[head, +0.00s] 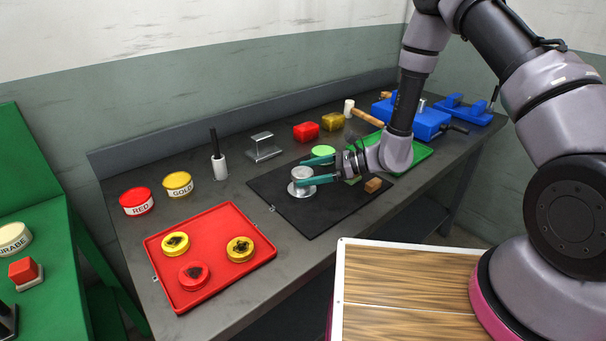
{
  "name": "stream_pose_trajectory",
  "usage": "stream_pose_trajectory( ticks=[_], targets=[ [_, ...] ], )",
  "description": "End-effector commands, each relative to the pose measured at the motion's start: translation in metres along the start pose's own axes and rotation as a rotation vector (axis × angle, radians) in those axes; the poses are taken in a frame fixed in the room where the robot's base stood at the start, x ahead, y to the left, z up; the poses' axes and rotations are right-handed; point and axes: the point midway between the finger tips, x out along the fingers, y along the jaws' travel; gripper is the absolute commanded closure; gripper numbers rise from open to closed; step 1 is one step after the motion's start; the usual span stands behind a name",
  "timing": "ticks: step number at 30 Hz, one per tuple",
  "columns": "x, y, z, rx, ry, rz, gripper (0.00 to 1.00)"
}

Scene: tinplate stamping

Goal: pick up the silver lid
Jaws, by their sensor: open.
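A round silver lid (302,173) shows on the black mat (265,190), on top of or just above a wider silver round piece (296,192). I cannot tell whether the two are separate. My gripper (301,172) reaches in from the right with its two teal fingers apart. One fingertip is at the far side of the silver lid and the other crosses its near side. The near finger hides part of the silver piece. I cannot tell whether either finger touches the lid.
A green disc (323,152) lies behind my gripper, and a small wooden block (373,185) to its right. A red tray (164,272) holds several round tins. A blue vise (425,123) is at the back right.

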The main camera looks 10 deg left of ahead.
Motion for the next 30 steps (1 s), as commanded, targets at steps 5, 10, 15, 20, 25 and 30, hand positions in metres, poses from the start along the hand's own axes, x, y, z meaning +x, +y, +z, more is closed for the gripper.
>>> stream_pose_trajectory(
  ticks=[5,10,15,20,25,30],
  targets=[
    [0.028,0.006,0.001,-0.002,0.000,0.005,0.00],
    [0.045,0.004,0.001,-0.001,0.000,0.002,0.00],
    [0.048,0.004,0.001,0.000,0.000,0.000,0.00],
    [0.047,0.004,0.001,-0.001,0.000,0.001,0.27],
    [0.047,0.004,0.001,-0.001,-0.001,0.001,0.75],
    [0.047,0.004,0.001,-0.001,0.000,0.001,0.75]
  ],
)
